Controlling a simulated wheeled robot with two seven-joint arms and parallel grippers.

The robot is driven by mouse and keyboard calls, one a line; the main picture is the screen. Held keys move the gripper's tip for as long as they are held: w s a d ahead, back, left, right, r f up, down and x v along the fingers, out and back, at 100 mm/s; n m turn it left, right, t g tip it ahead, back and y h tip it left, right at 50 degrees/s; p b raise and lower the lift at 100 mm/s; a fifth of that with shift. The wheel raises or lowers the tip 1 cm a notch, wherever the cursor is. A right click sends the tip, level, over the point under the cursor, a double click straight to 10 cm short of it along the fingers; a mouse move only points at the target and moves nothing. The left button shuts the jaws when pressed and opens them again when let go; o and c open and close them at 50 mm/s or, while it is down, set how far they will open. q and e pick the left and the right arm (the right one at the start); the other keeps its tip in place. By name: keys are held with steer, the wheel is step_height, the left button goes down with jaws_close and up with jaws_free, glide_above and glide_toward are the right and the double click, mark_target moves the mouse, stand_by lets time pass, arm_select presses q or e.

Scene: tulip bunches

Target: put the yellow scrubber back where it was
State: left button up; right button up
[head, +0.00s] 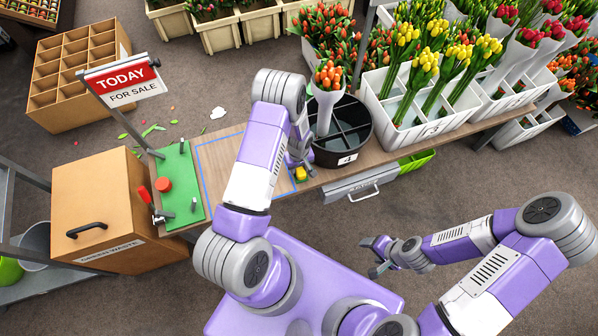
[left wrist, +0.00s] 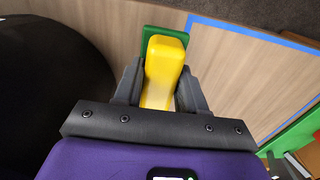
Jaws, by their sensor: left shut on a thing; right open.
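The yellow scrubber (left wrist: 163,72) is between the fingers of my left gripper (left wrist: 160,88), which is shut on it, in the left wrist view. A green part (left wrist: 150,36) shows at its far end, over or on the wooden bench top. In the head view the yellow scrubber (head: 298,175) is by the left gripper (head: 305,166), just left of the black round bucket (head: 341,151); I cannot tell whether it touches the bench (head: 228,171). My right gripper (head: 374,257) is open and empty, away from the bench at the lower right.
A blue outline (head: 203,181) marks the bench beside the scrubber. White crates of tulips (head: 420,128) stand right of the bucket. A grey drawer (head: 350,186) and a bright green tray (head: 416,160) sit at the bench front.

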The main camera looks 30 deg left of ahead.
mark_target(299, 171)
arm_select(q)
step_height(299, 171, down, 3)
steer(key=shift+f+b, duration=0.15)
steer(key=shift+b, duration=0.4)
steer(key=shift+f, duration=0.1)
steer(key=o, duration=0.9)
steer(key=shift+o, duration=0.2)
